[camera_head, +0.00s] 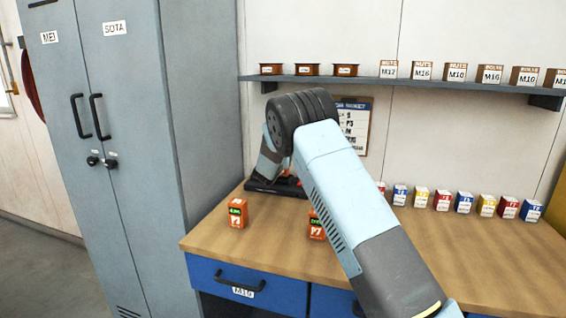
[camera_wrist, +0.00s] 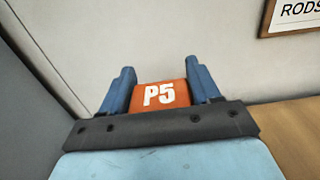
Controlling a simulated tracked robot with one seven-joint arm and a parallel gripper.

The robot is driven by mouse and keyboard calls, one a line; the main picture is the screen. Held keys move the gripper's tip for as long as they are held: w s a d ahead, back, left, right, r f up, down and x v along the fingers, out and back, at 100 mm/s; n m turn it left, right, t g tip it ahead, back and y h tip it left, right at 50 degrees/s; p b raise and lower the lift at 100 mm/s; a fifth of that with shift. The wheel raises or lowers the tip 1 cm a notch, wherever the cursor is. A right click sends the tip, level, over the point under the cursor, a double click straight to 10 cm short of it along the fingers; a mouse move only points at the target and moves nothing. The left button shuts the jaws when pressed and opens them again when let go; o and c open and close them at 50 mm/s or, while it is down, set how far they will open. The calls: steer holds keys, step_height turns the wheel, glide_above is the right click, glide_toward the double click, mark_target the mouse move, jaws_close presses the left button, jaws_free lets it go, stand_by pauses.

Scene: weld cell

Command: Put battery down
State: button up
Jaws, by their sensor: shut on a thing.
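In the wrist view, my gripper (camera_wrist: 160,70) is shut on an orange battery (camera_wrist: 160,95) marked P5, with a blue finger on each side. In the head view my arm hides most of my gripper and the held battery. I cannot tell whether the held battery touches anything. Two other orange batteries stand upright on the bench, one near the left end (camera_head: 237,213) and one beside my arm (camera_head: 316,227).
The wooden bench (camera_head: 275,245) has blue drawers below. Several small coloured boxes (camera_head: 442,200) line its back right. A shelf (camera_head: 400,82) above holds several labelled boxes. A grey locker (camera_head: 205,110) stands at the left. A notice (camera_head: 356,120) hangs behind my arm.

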steer(key=shift+f, duration=1.4)
steer(key=o, duration=1.3)
steer(key=shift+f, duration=0.15)
